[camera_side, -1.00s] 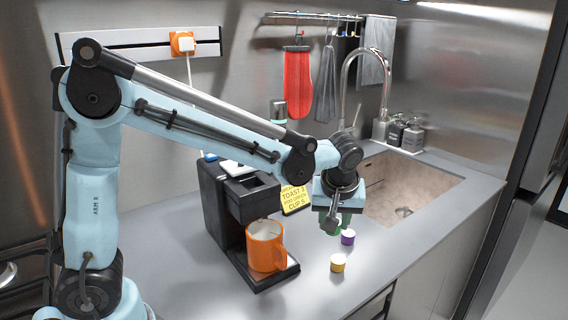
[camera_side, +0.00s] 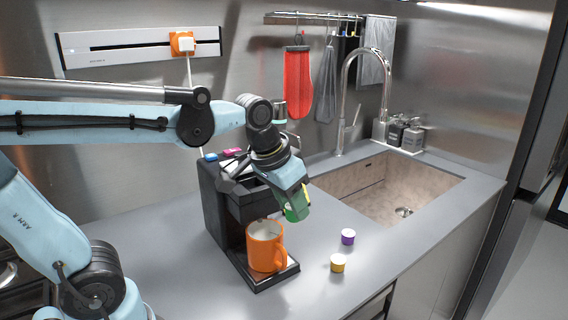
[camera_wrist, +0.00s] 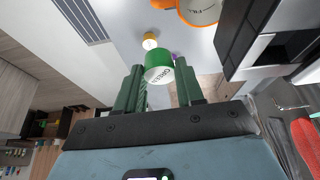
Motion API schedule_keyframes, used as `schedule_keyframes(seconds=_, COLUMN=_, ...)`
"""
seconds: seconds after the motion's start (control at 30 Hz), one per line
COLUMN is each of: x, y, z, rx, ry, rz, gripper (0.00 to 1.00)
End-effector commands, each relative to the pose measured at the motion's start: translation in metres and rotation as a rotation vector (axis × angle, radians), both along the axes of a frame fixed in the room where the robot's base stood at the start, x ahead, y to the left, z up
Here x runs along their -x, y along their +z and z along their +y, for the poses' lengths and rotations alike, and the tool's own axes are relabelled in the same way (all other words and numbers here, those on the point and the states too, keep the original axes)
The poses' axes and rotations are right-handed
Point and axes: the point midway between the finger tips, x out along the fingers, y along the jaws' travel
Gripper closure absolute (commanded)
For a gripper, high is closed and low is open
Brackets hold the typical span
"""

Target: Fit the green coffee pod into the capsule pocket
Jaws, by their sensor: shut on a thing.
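My gripper (camera_side: 296,208) is shut on the green coffee pod (camera_wrist: 159,66), whose "GREEN" lettering shows between the fingers in the wrist view. It holds the pod in the air, just right of the black coffee machine (camera_side: 217,215) in the side view and higher than the orange mug. In the side view the pod is hard to tell from the green fingers. The machine also shows at the right of the wrist view (camera_wrist: 236,62), with a grey-framed dark opening. I cannot clearly make out the capsule pocket; my gripper and wrist cover part of the machine's top.
The orange mug (camera_side: 265,247) stands on the machine's base. A yellow pod (camera_side: 338,263) and a purple pod (camera_side: 348,237) stand on the counter to the right. The sink (camera_side: 385,185) and tall tap (camera_side: 345,90) lie behind. The front counter is clear.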

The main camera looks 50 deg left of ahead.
Motion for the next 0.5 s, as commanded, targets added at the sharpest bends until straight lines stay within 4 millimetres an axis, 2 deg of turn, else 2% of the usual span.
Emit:
schedule_keyframes(seconds=0.17, x=0.003, y=0.010, z=0.000, rx=0.000, ry=-0.028, rz=0.000, gripper=0.91)
schedule_keyframes(seconds=0.27, x=0.003, y=0.026, z=0.000, rx=0.000, ry=-0.028, rz=0.000, gripper=0.91)
schedule_keyframes(seconds=0.5, x=0.003, y=0.089, z=0.000, rx=0.000, ry=-0.027, rz=0.000, gripper=0.91)
